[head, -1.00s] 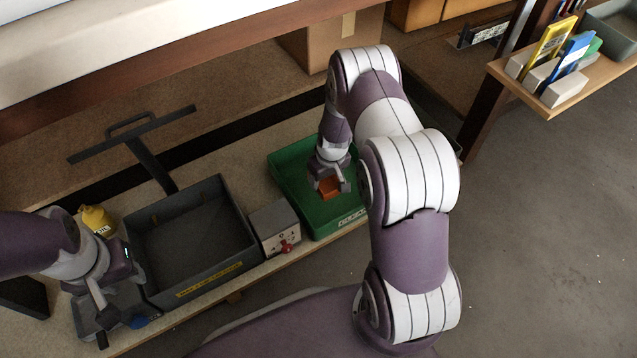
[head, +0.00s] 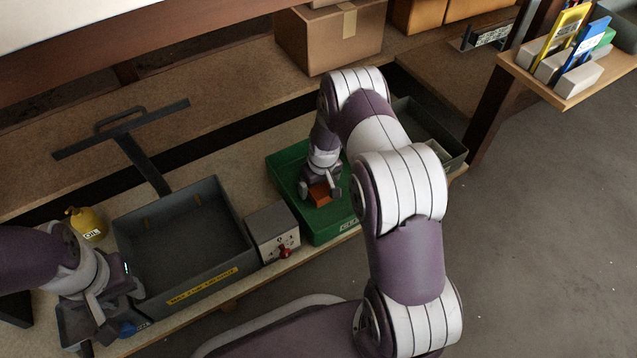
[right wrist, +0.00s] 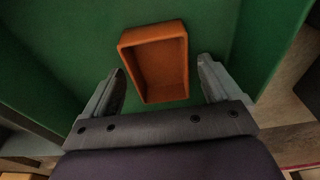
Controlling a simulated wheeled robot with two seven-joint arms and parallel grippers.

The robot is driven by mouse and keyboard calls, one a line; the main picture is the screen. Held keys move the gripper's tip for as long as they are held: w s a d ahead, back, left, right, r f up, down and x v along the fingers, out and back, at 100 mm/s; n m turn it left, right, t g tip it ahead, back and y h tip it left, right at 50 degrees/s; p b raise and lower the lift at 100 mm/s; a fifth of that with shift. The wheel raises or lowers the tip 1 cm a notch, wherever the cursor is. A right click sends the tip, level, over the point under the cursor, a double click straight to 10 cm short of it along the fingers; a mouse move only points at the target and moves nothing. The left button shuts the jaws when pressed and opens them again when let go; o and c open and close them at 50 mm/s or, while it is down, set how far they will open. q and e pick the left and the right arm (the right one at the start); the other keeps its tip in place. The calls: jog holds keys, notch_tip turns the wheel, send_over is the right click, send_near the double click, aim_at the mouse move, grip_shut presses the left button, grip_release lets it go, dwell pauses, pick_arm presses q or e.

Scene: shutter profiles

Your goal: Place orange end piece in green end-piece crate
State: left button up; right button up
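The orange end piece (head: 320,194) is a small open box inside the green end-piece crate (head: 338,231). In the right wrist view the orange end piece (right wrist: 160,62) appears to rest on the green crate floor (right wrist: 222,25). My right gripper (head: 320,192) is over it. In the right wrist view its fingers (right wrist: 162,85) stand apart on either side, with a clear gap on the right and a narrow one on the left. My left gripper (head: 103,318) is low at the far left by a small grey tray; its fingertips are too unclear to judge.
A grey bin (head: 190,245) with a yellow label and a grey box with a red knob (head: 274,232) stand left of the green crate. Another grey bin (head: 440,140) is behind my right arm. A yellow oil can (head: 87,224) stands at the left. A cardboard box (head: 330,38) is behind.

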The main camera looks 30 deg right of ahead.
aim_at(322, 197)
notch_tip(322, 197, up, 12)
jog(key=s+p, duration=0.2)
jog(key=p, duration=0.6)
